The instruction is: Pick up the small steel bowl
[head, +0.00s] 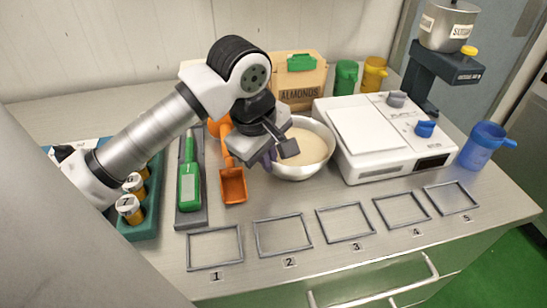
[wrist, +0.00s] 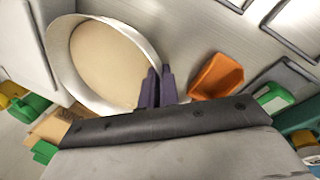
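The steel bowl (head: 322,125), with a pale cream-coloured filling, sits on the counter left of the white appliance in the head view. It fills the upper left of the wrist view (wrist: 60,62). My gripper (head: 268,157) is at the bowl's left side, pointing down. In the wrist view its two purple fingers (wrist: 159,88) are close together, one on the inner side of the bowl's wall and one outside, with the rim between them. They look shut on the rim. The exact contact is partly hidden.
An orange scoop (head: 233,184) lies close left of the bowl, then a green-handled tool (head: 190,180). The white appliance (head: 372,140) stands close on the right, an almonds bag (head: 300,78) behind. Numbered empty frames (head: 284,236) line the counter's front.

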